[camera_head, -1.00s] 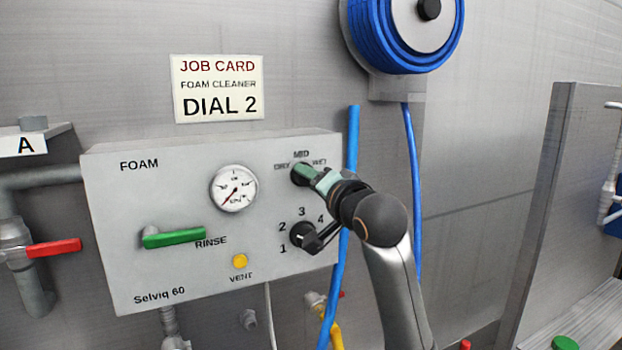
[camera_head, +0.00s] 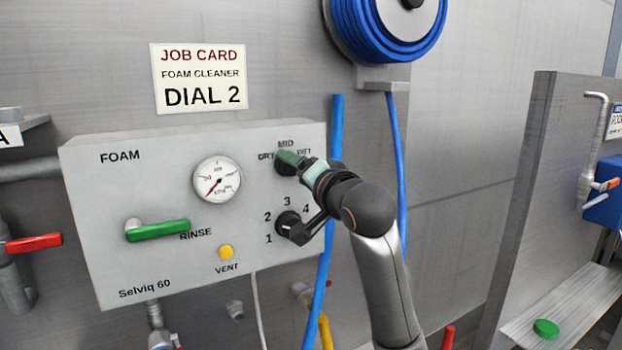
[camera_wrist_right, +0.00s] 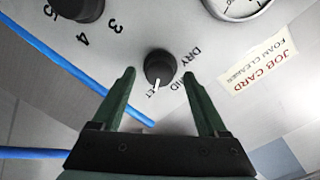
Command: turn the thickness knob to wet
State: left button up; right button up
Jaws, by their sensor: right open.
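The thickness knob (camera_head: 281,166) is a small dark knob at the upper right of the grey foam panel (camera_head: 90,215), under the labels DRY, MID and WET. In the right wrist view the knob (camera_wrist_right: 158,62) is round and black. In the head view the right gripper (camera_head: 292,160) hides part of the knob. My left gripper is not in view.
A black numbered dial (camera_head: 288,224) sits just below. A gauge (camera_head: 217,180), a green rinse lever (camera_head: 158,230) and a yellow vent button (camera_head: 226,252) are to the left. A blue hose (camera_head: 327,200) hangs close beside the panel's right edge. The job card (camera_head: 199,77) reads DIAL 2.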

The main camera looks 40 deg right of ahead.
jog(key=b+v, duration=0.6)
jog(key=v, duration=0.5)
jog(key=shift+s, duration=0.3)
